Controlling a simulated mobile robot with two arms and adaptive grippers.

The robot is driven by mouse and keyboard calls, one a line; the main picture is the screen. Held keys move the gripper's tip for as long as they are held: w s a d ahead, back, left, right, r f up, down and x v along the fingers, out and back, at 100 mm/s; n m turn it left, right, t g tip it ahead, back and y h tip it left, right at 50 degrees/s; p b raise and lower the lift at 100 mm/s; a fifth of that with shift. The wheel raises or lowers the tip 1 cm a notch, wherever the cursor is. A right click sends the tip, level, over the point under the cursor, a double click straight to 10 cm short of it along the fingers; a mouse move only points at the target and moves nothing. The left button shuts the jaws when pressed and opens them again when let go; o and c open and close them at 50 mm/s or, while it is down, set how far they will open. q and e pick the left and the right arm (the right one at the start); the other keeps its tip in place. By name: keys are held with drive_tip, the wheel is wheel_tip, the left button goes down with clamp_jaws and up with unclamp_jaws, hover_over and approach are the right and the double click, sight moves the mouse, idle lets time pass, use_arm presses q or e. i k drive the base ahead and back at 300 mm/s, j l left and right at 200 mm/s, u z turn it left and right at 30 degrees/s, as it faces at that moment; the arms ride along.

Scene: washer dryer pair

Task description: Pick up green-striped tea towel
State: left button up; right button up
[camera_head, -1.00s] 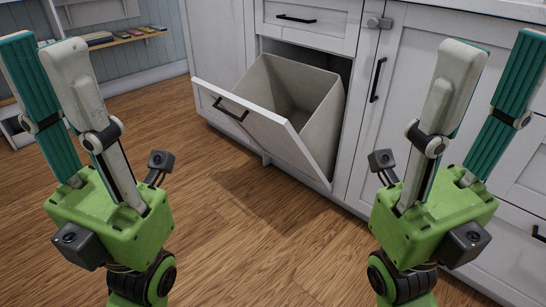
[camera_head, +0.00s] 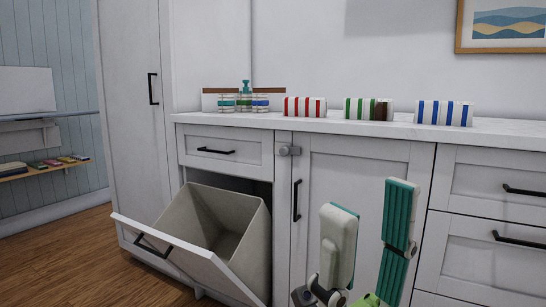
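The green-striped tea towel (camera_head: 359,108) lies folded on the white countertop, its green and white stripes facing me. A dark brown item (camera_head: 382,110) sits at its right end; I cannot tell whether they touch. A red-striped towel (camera_head: 305,107) lies to its left and a blue-striped towel (camera_head: 445,113) to its right. My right gripper (camera_head: 370,196) points up at the bottom right, below the counter and in front of the cabinet doors. Its fingers are apart with nothing between them. My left gripper is not in view.
A tilt-out hamper door (camera_head: 185,262) stands open at the lower left, with an empty-looking bin (camera_head: 212,222) behind it. A tray (camera_head: 212,101) with several jars and a bottle is at the counter's left. The counter's front edge is clear.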

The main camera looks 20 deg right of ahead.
sight(364, 108)
drive_tip(key=z, duration=1.45)
